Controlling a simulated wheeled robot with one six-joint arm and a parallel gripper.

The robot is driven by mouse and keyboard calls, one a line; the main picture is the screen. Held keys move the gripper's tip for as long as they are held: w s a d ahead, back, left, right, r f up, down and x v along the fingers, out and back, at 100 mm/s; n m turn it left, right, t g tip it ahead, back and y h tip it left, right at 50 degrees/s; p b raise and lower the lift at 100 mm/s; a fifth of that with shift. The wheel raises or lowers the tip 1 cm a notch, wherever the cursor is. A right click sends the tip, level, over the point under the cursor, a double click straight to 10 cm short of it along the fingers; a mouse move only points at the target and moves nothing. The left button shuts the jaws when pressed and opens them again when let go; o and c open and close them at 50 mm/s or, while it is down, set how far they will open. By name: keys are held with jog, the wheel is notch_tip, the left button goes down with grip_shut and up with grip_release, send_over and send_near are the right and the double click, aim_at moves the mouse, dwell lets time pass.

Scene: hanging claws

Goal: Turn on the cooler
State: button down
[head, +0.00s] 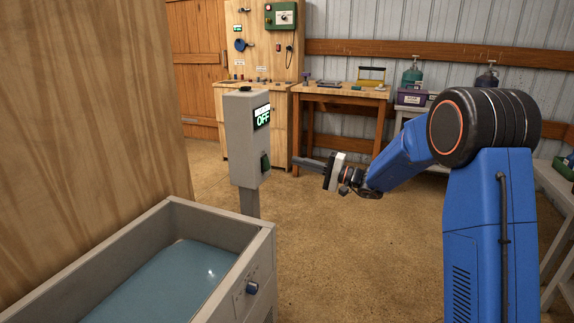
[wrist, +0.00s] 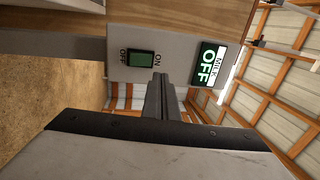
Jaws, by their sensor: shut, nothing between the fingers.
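The cooler's grey control post (head: 243,140) stands behind the tank at centre left. Its display (head: 262,116) reads OFF. Below the display is a green rocker switch (head: 265,163). In the wrist view the switch (wrist: 141,59) lies between the labels OFF on its left and ON on its right. The display (wrist: 207,64) there reads MILK OFF. My gripper (head: 297,162) is shut and empty, pointing left at the post at about switch height, with a visible gap to it. In the wrist view its fingertips (wrist: 159,80) appear just below the switch, toward the ON side.
A grey tank (head: 190,205) with a bluish surface inside and a dark blue knob (head: 252,288) fills the lower left. A wooden panel (head: 80,100) stands at left. A wooden workbench (head: 340,93) stands against the back wall. The floor (head: 340,255) before my arm is clear.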

jog(key=shift+s+d+r, duration=0.15)
jog(key=shift+s+d, duration=0.1)
jog(key=shift+d, duration=0.45)
jog(key=shift+s+d+r, duration=0.1)
jog(key=shift+s+d, duration=0.15)
jog(key=shift+d, duration=0.4)
jog(key=shift+s+d+r, duration=0.15)
jog(key=shift+s+d, duration=0.1)
jog(key=shift+d, duration=0.45)
jog(key=s+d+n+g+h, duration=0.2)
jog(key=s+n+g+h, duration=0.35)
jog(key=s, duration=2.15)
jog(key=s+d+f+t+h, duration=0.1)
jog(key=s+d+f+h, duration=0.1)
jog(key=s+d+h, duration=0.2)
jog(key=s+d+f+m+t+h, duration=0.1)
jog(key=s+d+f+h, duration=0.2)
jog(key=s+d, duration=0.7)
jog(key=s+d+f+t+h, duration=0.1)
jog(key=s+d+f+h, duration=0.1)
jog(key=s+d+h, duration=0.4)
jog(key=s+d, duration=0.1)
jog(key=s, duration=0.2)
jog(key=shift+d+f, duration=0.25)
jog(key=shift+d, duration=0.05)
jog(key=shift+s+m+t, duration=0.15)
jog(key=shift+m+t, duration=0.1)
